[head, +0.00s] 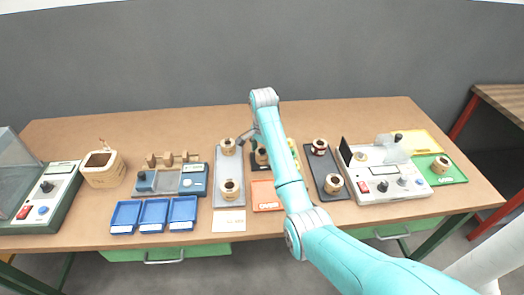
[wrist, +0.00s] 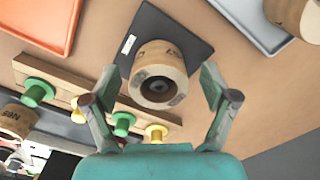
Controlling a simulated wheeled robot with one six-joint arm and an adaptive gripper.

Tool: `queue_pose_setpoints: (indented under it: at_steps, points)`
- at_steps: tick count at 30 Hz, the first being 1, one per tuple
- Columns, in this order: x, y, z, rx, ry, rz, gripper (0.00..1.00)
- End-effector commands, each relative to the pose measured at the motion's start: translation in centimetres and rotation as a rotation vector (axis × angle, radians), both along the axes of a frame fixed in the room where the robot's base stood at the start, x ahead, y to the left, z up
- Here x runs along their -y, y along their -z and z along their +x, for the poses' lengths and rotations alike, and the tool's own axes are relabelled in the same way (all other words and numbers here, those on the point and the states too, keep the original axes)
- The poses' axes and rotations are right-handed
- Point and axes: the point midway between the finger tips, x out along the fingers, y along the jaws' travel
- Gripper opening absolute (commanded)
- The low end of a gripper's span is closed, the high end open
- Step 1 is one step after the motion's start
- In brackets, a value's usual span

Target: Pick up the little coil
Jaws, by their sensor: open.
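In the wrist view, a tan coil (wrist: 158,61) with a dark centre sits on a small dark mat (wrist: 184,25). My gripper (wrist: 159,72) is open, one finger to each side of this coil. Whether the fingers are level with it or above it I cannot tell. In the head view, the coil (head: 261,156) shows beside my arm, partly hidden by it. My gripper (head: 244,138) is small there and mostly hidden behind the arm.
A wooden board with green (wrist: 39,91) and yellow pegs lies close to the coil. A grey tray (head: 229,167) with two coils is to the left. A dark tray (head: 324,165) with two more is to the right. An orange tray (head: 266,196) lies in front.

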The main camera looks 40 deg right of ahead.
Motion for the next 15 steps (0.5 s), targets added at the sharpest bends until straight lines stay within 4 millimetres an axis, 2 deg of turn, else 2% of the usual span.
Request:
queue_pose_setpoints:
  at_steps: [10,11,15]
  points:
    - [-0.29,0.43,-0.45,0.001,0.001,0.0,0.85]
    - [-0.29,0.43,-0.44,0.001,0.001,0.0,0.83]
    - [-0.28,0.43,-0.44,0.001,0.001,0.0,0.48]
